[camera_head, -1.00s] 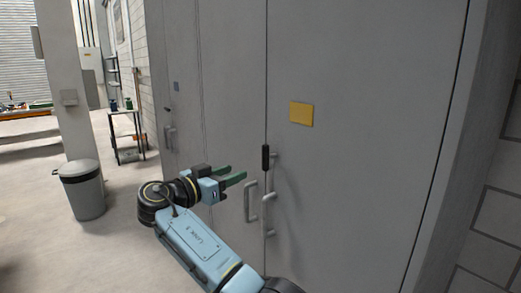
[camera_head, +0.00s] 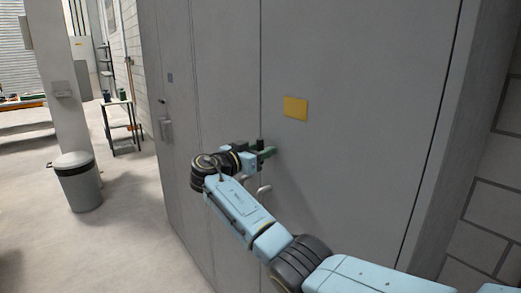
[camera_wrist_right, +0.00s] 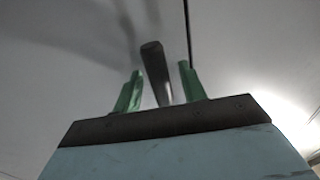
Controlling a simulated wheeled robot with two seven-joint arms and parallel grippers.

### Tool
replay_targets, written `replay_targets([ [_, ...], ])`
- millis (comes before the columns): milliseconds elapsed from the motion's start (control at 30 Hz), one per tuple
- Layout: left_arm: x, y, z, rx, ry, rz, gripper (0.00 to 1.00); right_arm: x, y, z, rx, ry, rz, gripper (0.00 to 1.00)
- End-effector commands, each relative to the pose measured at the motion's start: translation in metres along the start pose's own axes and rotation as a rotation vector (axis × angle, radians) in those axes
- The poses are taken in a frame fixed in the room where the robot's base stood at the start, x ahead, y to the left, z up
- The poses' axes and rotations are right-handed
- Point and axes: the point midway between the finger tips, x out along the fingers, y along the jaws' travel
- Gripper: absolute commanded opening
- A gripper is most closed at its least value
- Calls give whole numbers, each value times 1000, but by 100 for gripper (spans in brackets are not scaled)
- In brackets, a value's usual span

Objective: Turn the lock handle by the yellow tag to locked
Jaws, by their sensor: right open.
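The yellow tag (camera_head: 295,107) is on the grey cabinet door, above and to the right of my right gripper. The dark lock handle (camera_head: 261,142) shows only its upper end in the head view, as my gripper covers the rest. My right gripper (camera_head: 268,152) is open at the handle. In the right wrist view the dark handle (camera_wrist_right: 156,72) stands between the two green fingers of the gripper (camera_wrist_right: 160,90), with a gap to each side. My left gripper is not in view.
A pale door handle (camera_head: 264,191) sits just below my right gripper. The tall grey cabinet (camera_head: 350,150) fills the middle and right. A grey bin (camera_head: 80,185) and a small table (camera_head: 122,110) stand on the floor at the left.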

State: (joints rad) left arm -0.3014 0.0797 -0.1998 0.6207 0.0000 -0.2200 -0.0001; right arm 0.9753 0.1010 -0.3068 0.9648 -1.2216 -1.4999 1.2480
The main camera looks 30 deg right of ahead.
Motion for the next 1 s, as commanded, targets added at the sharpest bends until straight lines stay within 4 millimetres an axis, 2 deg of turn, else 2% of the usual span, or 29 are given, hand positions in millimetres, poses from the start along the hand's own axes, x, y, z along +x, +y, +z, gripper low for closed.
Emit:
replay_targets([
  [200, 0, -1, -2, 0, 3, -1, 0, 0, 0, 0, 0, -1, 0, 42],
  [233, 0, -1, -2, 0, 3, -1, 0, 0, 0, 0, 0, -1, 0, 39],
  [533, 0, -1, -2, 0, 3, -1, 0, 0, 0, 0, -1, -1, 1, 0],
  [767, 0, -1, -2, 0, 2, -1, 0, 0, 0, 0, -16, -4, 0, 0],
  [1000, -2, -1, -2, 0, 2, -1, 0, 0, 0, 0, -116, -26, 1, 0],
])
